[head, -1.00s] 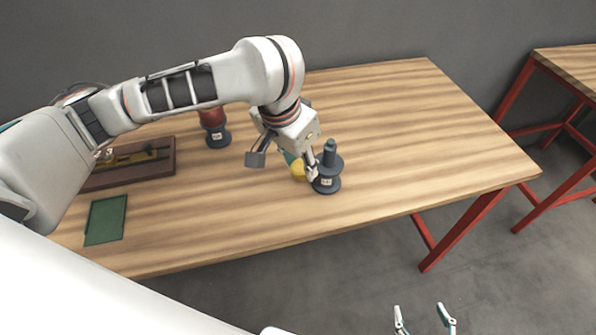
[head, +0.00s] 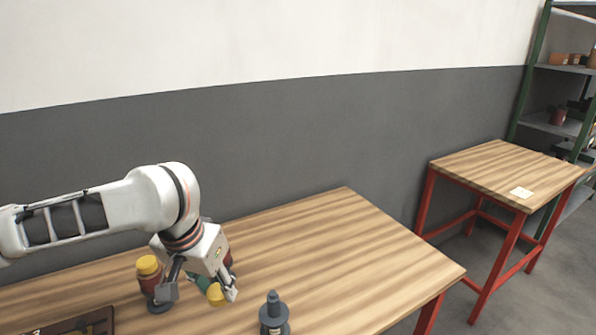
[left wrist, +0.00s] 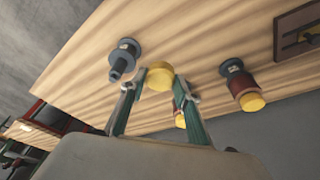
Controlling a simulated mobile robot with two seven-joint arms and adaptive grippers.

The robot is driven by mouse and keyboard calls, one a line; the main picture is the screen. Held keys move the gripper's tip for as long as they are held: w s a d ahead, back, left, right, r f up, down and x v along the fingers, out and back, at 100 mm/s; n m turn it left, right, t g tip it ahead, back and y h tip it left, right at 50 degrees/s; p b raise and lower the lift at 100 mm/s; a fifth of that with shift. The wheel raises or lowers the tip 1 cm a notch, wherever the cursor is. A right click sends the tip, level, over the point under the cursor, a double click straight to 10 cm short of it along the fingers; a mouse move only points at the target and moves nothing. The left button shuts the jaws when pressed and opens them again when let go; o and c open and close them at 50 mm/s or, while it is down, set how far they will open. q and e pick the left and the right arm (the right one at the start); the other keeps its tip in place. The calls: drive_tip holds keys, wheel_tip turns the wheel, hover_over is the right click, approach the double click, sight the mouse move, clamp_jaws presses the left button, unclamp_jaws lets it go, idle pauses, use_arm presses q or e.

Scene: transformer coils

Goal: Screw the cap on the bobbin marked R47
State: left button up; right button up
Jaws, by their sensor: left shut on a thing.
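My left gripper (head: 203,291) is shut on a yellow cap (head: 216,295), held clear of the bobbins. The cap also shows between the fingertips in the left wrist view (left wrist: 160,78). A dark grey bobbin (head: 273,318) with a bare upright post stands to the right of the gripper, apart from the cap; it also shows in the left wrist view (left wrist: 122,60). A red bobbin with a yellow cap (head: 149,278) stands left of the gripper. Another reddish bobbin (head: 229,259) is mostly hidden behind the gripper. Label markings are too small to read. My right gripper is out of view.
The wooden table (head: 345,240) is clear to the right and behind the grey bobbin. A dark brown tray (head: 85,322) lies at the lower left. A smaller red-legged table (head: 490,170) and a shelf rack (head: 560,70) stand farther right.

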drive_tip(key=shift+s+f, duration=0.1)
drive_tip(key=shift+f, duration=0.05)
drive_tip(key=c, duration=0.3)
use_arm(q)
drive_tip(key=s+a+f+n, duration=0.1)
drive_tip(key=a+f+n, duration=0.1)
drive_tip(key=a+f, duration=0.2)
drive_tip(key=shift+s+a+y, duration=0.2)
drive_tip(key=shift+a+y, duration=0.1)
drive_tip(key=shift+a, duration=0.35)
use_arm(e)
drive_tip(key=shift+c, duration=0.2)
